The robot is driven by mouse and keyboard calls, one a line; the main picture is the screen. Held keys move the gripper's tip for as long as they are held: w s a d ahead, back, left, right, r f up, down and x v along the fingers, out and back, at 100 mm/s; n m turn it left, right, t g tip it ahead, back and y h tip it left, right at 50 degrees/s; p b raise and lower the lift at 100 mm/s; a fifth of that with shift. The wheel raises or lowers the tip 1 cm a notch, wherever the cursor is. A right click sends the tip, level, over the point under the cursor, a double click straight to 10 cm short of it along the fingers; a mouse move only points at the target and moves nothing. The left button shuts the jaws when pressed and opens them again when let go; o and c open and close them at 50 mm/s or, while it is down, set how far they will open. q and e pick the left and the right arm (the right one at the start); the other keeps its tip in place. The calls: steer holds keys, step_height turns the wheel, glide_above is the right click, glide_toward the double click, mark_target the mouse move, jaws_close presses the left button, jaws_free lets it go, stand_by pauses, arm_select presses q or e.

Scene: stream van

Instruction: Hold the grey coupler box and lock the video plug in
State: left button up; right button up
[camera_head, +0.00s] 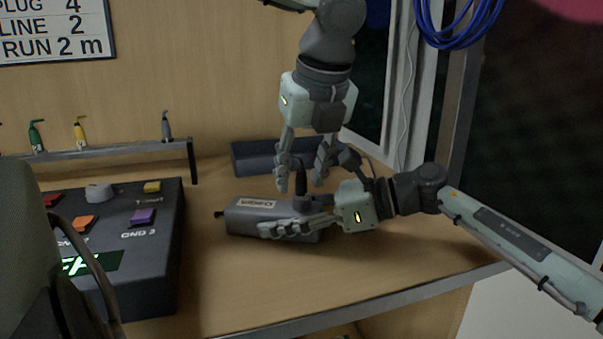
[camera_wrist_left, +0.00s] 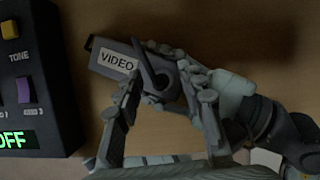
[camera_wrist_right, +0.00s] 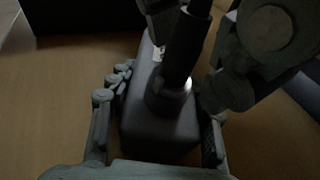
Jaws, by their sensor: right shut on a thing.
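The grey coupler box (camera_head: 243,219), labelled VIDEO, lies on the bench. It also shows in the left wrist view (camera_wrist_left: 108,50). My right gripper (camera_head: 290,220) is shut on its right part, one finger along each side, as the right wrist view shows (camera_wrist_right: 160,125). The dark video plug (camera_head: 301,182) stands upright at the box's right end, its lower end at the round socket (camera_wrist_right: 168,98). Whether it is locked cannot be told. My left gripper (camera_head: 303,184) comes from above, open, with its fingers on either side of the plug and a gap visible.
A dark tray (camera_head: 258,160) lies behind the box. A control panel with coloured buttons (camera_head: 145,240) stands to the left, and a rail with small coloured plugs (camera_head: 110,153) is at the back left. The bench front is clear. Blue cable (camera_head: 455,25) hangs at the upper right.

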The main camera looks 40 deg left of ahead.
steer(key=o, duration=1.4)
arm_select(q)
steer(key=v, duration=1.1)
steer(key=shift+r, duration=0.3)
arm_select(e)
steer(key=shift+o, duration=0.2)
arm_select(q)
steer(key=shift+d, duration=0.15)
arm_select(e)
steer(key=v, duration=1.2)
